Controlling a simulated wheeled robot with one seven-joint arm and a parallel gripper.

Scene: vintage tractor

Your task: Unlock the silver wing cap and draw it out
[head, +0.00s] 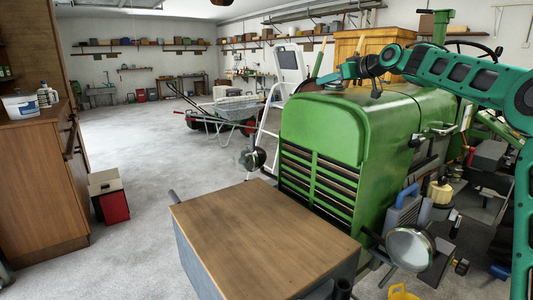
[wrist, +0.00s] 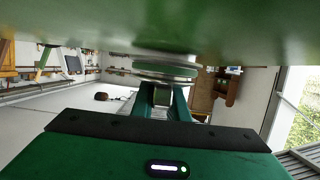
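The silver cap (wrist: 165,72) shows in the wrist view as a round, stepped metal disc against the green hood, which fills the top of that picture. My gripper's fingers (wrist: 163,100) reach up to the cap, with a small greyish piece showing between them. I cannot tell whether they touch or grip its wing. In the head view my gripper (head: 322,80) is low over the top of the green tractor hood (head: 330,130), coming from the right. The cap is small there and mostly hidden by my gripper, so its wing's angle is not clear.
A wooden-topped box (head: 265,240) stands before the tractor's grille. Round headlamps (head: 410,248) stick out at both sides. A white stepladder (head: 283,85) and a wheelbarrow (head: 235,108) stand behind. A wooden cabinet (head: 38,180) is at the left.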

